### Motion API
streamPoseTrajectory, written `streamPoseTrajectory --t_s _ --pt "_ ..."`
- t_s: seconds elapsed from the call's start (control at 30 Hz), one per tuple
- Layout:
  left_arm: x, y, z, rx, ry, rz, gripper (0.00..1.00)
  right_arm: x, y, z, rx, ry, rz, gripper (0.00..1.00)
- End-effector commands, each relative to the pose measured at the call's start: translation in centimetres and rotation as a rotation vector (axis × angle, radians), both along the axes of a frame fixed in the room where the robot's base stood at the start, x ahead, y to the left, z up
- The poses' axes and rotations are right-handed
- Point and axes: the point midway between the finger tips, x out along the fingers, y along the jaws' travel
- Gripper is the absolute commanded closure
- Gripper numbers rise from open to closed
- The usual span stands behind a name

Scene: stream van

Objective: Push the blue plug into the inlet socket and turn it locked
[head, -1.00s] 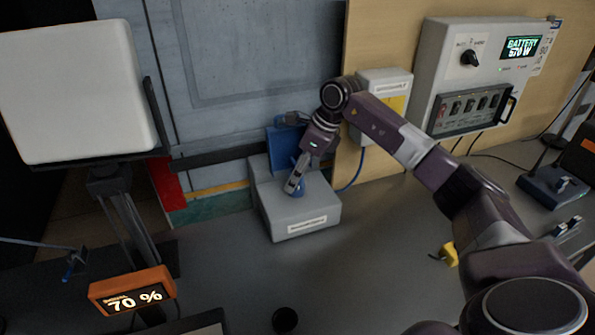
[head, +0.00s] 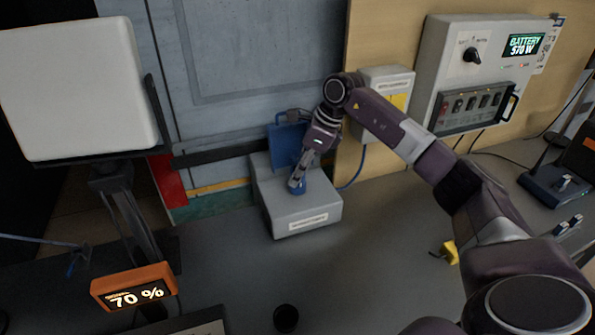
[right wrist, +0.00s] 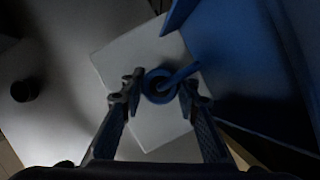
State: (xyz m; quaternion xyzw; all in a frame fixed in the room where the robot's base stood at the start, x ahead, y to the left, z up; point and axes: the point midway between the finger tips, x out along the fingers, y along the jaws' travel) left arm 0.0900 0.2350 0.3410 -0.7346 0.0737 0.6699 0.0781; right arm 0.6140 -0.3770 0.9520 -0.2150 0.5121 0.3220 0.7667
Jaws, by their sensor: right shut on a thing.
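The blue plug (head: 299,189) is at the top of a grey box (head: 295,213) with a white label on its front. My right gripper (head: 297,184) points down over the box and is shut on the plug. In the right wrist view the plug (right wrist: 160,86) shows as a round blue body with a straight bar, between the two fingers (right wrist: 158,93). The inlet socket is hidden under the plug and gripper, so I cannot tell how deep the plug sits. A blue upright panel (head: 284,143) stands right behind the box. My left gripper is not in view.
A white light panel (head: 75,88) and an orange 70 % display (head: 134,290) stand at left. The counter in front of the grey box is mostly clear.

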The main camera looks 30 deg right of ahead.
Motion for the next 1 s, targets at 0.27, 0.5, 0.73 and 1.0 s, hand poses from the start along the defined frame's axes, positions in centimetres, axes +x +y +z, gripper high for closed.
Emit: streamPoseTrajectory --t_s 0.27,0.5,0.73,1.0 --pt "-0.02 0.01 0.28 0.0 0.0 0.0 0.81 0.02 -0.03 0.09 0.0 -0.001 0.171 1.0" --pt "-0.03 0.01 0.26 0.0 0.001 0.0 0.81 -0.01 0.0 0.05 0.0 0.0 0.176 1.0" --pt "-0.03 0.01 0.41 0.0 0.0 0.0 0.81 0.09 0.02 0.15 0.001 -0.001 0.305 1.0" --pt "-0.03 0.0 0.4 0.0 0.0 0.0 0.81 -0.04 -0.02 0.05 0.0 0.0 0.455 1.0"
